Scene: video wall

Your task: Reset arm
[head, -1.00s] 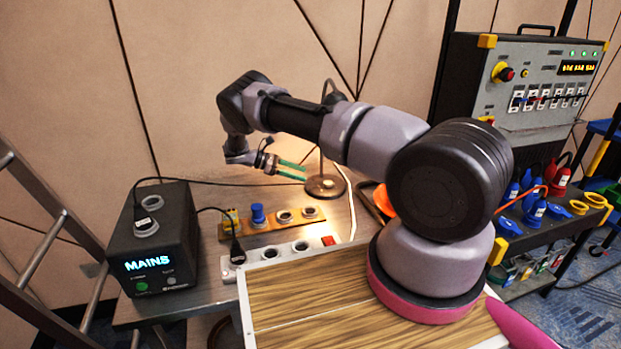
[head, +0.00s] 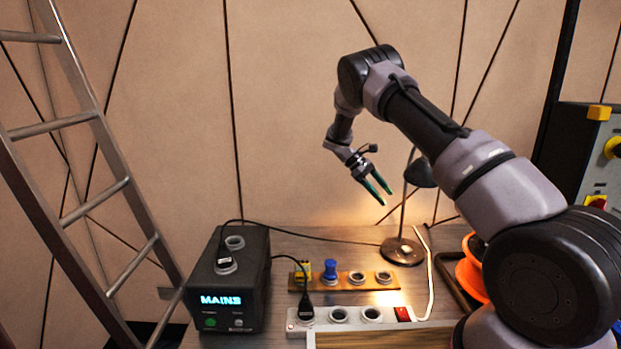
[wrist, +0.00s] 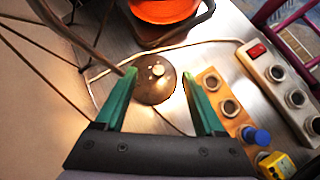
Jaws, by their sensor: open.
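My gripper (head: 381,193) has green fingers and hangs in the air above the bench, left of the lamp, pointing down and to the right. In the wrist view my gripper (wrist: 158,82) is open with nothing between its fingers. The round base of the lamp (wrist: 154,84) shows beyond and below the fingertips. My arm is bent, rising from the lower right of the head view to a high elbow and then down to the gripper.
The bench holds a black MAINS box (head: 228,283), a wooden socket strip (head: 345,281) with a blue plug (head: 330,269), a white power strip (head: 352,318), the desk lamp (head: 402,251) and an orange reel (head: 470,275). A ladder (head: 95,190) leans at left.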

